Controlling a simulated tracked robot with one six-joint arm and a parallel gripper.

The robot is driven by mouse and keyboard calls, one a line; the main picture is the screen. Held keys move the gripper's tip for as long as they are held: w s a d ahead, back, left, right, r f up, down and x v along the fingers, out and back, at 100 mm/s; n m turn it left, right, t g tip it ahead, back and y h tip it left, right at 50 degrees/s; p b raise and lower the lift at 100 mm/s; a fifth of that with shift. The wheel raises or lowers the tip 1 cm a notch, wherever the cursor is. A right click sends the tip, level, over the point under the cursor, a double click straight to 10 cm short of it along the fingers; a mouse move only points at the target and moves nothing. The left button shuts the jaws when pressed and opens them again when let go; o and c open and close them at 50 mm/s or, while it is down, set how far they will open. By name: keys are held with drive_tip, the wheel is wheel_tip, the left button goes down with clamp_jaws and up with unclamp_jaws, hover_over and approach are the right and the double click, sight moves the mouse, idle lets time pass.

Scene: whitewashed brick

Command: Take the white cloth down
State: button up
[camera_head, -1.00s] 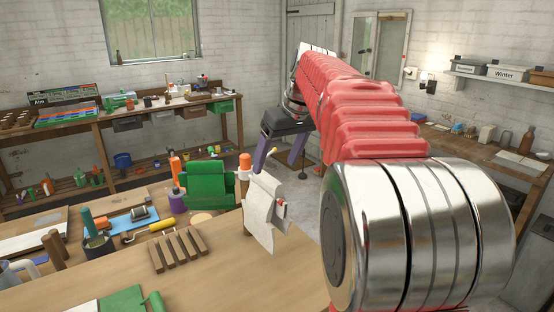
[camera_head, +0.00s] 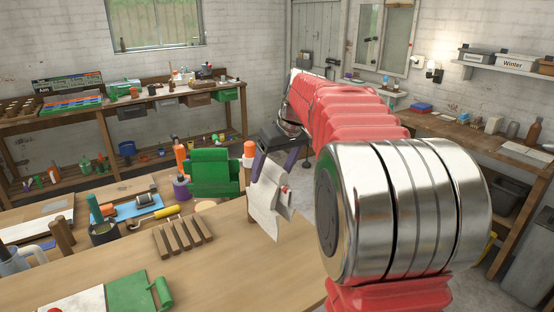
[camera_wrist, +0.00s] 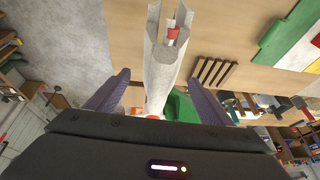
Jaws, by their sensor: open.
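The white cloth (camera_head: 266,202) hangs in folds at the right end of the near workbench, by an orange-topped post (camera_head: 249,150). A small red-tipped piece shows at its right side. In the wrist view the cloth (camera_wrist: 160,75) lies ahead, between the lines of my two purple fingers. My gripper (camera_wrist: 160,92) is open and empty there, its fingers spread to either side of the cloth. Contact with the cloth cannot be told.
A green clamp-like tool (camera_head: 213,175) stands just left of the post. The bench's front is largely clear.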

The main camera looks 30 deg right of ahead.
drive_tip(key=x, duration=0.5)
drive_tip(key=shift+f, duration=0.25)
drive_tip(key=shift+c, duration=0.5)
drive_tip(key=c, duration=1.1)
drive_tip(key=shift+r, duration=0.1)
drive_tip(key=shift+w+r, duration=0.1)
drive_tip(key=shift+r, duration=4.85)
